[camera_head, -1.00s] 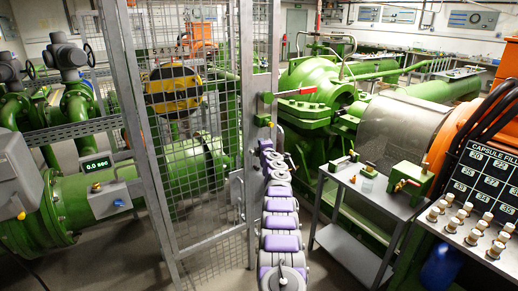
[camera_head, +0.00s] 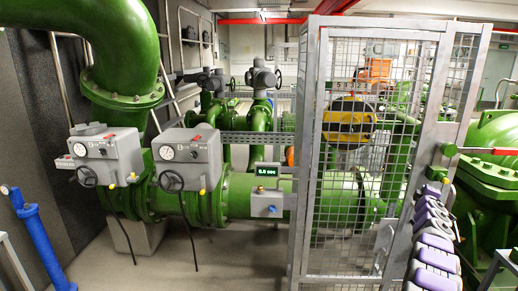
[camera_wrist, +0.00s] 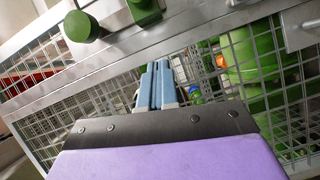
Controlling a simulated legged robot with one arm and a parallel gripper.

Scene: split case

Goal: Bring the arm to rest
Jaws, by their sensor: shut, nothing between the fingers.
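My gripper (camera_wrist: 156,68) shows in the wrist view as two blue fingers pressed together, with nothing between them. Behind them are a dark plate and a purple arm cover. The fingers point toward the wire mesh and metal frame of the cage; I cannot tell whether they touch it. In the head view my grey and purple arm reaches up along the right side, beside the cage's right post (camera_head: 428,165). Its far end lies just below a green knob (camera_head: 449,150), and the fingers cannot be made out there. The green knob also shows in the wrist view (camera_wrist: 80,26).
The mesh cage (camera_head: 305,180) stands close to the arm on its left. Green pipework with grey actuator boxes (camera_head: 190,152) fills the left. Bare floor (camera_head: 245,255) lies at front centre.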

